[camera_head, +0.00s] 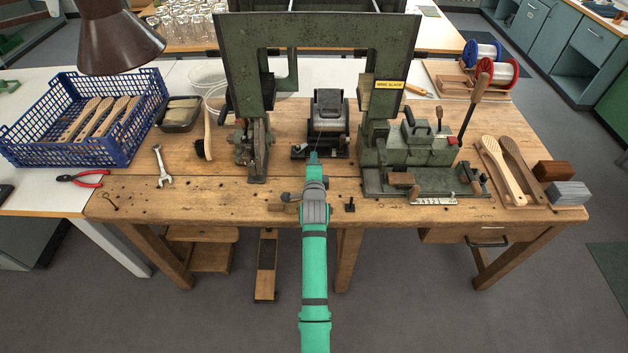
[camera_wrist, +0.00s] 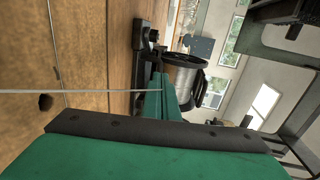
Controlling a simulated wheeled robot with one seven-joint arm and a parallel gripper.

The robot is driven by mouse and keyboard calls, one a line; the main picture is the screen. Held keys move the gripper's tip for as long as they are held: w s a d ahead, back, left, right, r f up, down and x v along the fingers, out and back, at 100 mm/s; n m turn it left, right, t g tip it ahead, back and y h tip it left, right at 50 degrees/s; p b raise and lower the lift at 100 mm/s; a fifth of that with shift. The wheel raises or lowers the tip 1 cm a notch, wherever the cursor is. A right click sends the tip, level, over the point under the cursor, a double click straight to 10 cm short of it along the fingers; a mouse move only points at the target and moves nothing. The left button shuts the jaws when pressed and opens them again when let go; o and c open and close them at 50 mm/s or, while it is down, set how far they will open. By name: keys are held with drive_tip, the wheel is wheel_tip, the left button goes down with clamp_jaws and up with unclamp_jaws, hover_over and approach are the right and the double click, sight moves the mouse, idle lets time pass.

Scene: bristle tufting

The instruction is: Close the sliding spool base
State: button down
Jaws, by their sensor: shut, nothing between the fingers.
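The dark spool base (camera_head: 340,154) sits mid-bench between the two uprights of the green machine. A dark housing (camera_head: 328,110) stands on it. In the wrist view, a metal wire spool (camera_wrist: 182,76) with a dark flange sits behind my fingers, and a thin wire (camera_wrist: 80,91) runs away to the left. My green gripper (camera_head: 313,157) is at the front of the base, shut and empty. Its fingertips (camera_wrist: 163,100) appear close to the spool in the wrist view, partly covering it. I cannot tell whether they touch the base. How far the base is slid out is unclear.
The green machine frame (camera_head: 320,32) arches over the base. A vise-like fixture (camera_head: 425,150) stands right, a clamp (camera_head: 253,150) left. The bench's front strip is mostly clear.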

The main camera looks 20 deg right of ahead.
drive_tip(key=v, duration=0.5)
drive_tip(key=d+v, duration=0.1)
drive_tip(key=v, duration=0.1)
drive_tip(key=shift+s+a, duration=0.15)
drive_tip(key=shift+s, duration=0.35)
drive_tip(key=shift+s+a+r, duration=0.1)
drive_tip(key=shift+s+a, duration=0.2)
drive_tip(key=shift+s, duration=0.25)
